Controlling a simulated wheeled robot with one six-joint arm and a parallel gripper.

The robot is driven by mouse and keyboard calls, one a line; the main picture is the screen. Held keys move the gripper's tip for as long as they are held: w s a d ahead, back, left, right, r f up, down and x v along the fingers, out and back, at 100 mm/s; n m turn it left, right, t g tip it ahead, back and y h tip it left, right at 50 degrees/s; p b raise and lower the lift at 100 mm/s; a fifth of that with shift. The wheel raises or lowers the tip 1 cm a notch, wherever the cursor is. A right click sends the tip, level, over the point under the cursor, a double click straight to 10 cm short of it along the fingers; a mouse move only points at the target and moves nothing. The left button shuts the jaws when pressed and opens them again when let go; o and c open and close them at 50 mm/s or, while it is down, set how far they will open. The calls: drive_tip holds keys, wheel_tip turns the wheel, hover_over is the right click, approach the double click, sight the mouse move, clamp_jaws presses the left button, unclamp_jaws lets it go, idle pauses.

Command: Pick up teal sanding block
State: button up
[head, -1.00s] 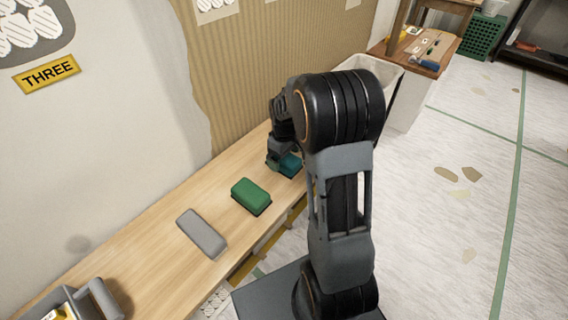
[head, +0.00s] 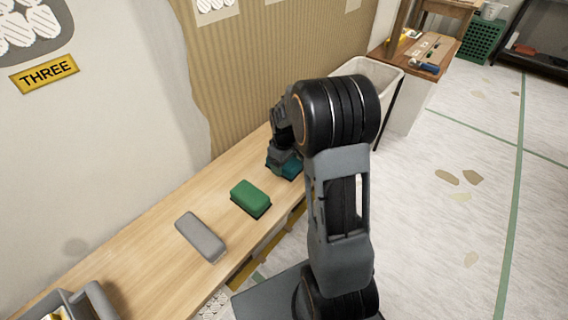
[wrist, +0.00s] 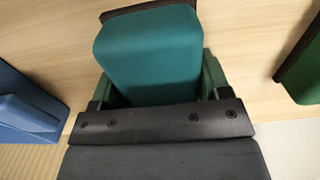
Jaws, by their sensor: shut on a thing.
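The teal sanding block (wrist: 150,50) fills the upper middle of the wrist view, over the wooden bench. My gripper (wrist: 160,88) is shut on it, with a green finger at each side of the block. In the head view the teal block (head: 287,168) shows partly below my gripper (head: 283,160), on or just above the bench; I cannot tell whether it touches the wood. My arm hides part of that area.
A green block (head: 250,197) and a grey block (head: 201,237) lie on the bench (head: 150,255) nearer the left. A blue object (wrist: 30,105) is close at the left in the wrist view. A grey caddy (head: 92,300) stands at the bench's near end. A white bin (head: 370,75) stands beyond.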

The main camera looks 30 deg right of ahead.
drive_tip(key=shift+r, duration=0.55)
wheel_tip(320, 180, up, 2)
drive_tip(key=shift+r+p, duration=0.25)
drive_tip(key=shift+p, duration=0.4)
drive_tip(key=s+d+r+p, duration=0.1)
drive_tip(key=r, duration=0.1)
drive_tip(key=s+d+r, duration=0.1)
drive_tip(key=d+r, duration=0.1)
drive_tip(key=s+d+r+p, duration=0.1)
drive_tip(key=r, duration=0.1)
drive_tip(key=shift+s+d+r+p, duration=0.15)
drive_tip(key=shift+s+d+p, duration=0.05)
drive_tip(key=shift+s+p, duration=0.1)
drive_tip(key=s+d+r+p, duration=0.1)
drive_tip(key=s+d+r, duration=0.2)
drive_tip(key=s+d, duration=0.2)
drive_tip(key=shift+d+p, duration=0.3)
drive_tip(key=shift+d, duration=0.5)
drive_tip(key=shift+s, duration=0.1)
